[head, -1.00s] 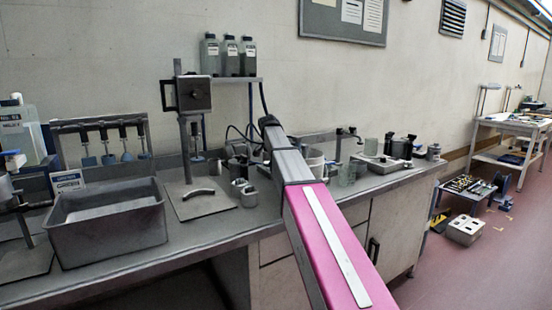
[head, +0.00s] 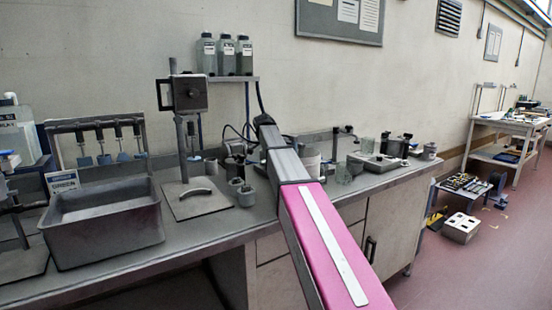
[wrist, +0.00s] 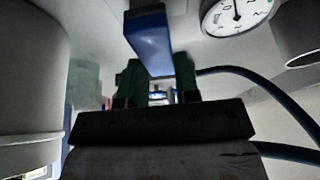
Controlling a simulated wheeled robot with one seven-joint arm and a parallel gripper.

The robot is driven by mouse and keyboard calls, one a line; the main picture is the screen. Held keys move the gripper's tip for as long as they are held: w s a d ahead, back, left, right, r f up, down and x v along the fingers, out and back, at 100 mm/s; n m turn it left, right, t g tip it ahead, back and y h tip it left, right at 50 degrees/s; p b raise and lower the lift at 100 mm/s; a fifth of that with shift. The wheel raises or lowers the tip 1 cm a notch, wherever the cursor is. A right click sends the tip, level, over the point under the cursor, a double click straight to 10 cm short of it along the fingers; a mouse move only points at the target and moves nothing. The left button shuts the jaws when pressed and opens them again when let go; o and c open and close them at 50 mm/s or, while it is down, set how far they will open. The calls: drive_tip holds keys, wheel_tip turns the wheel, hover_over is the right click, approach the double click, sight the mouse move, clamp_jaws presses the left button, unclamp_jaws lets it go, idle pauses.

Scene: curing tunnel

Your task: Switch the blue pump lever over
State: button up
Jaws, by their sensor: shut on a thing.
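The blue lever (wrist: 150,42) shows at the top middle of the wrist view, as a flat blue bar coming toward my gripper. My gripper (wrist: 158,80) has its two green fingers on either side of the lever's near end and is shut on it. The exact contact is dark and hard to see. In the head view, my magenta and grey arm reaches over the bench and hides the gripper and the lever.
A round gauge (wrist: 236,12), a large pale cylinder (wrist: 30,65) and a dark hose (wrist: 265,85) lie close around my gripper. On the bench (head: 125,250) stand a grey tub (head: 105,235) and a press stand (head: 190,95). The floor at right (head: 450,275) has free room.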

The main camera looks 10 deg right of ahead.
drive_tip(key=o, duration=0.9)
drive_tip(key=v, duration=1)
drive_tip(key=shift+s+a+r, duration=0.1)
drive_tip(key=shift+a+r, duration=0.1)
drive_tip(key=shift+r, duration=0.15)
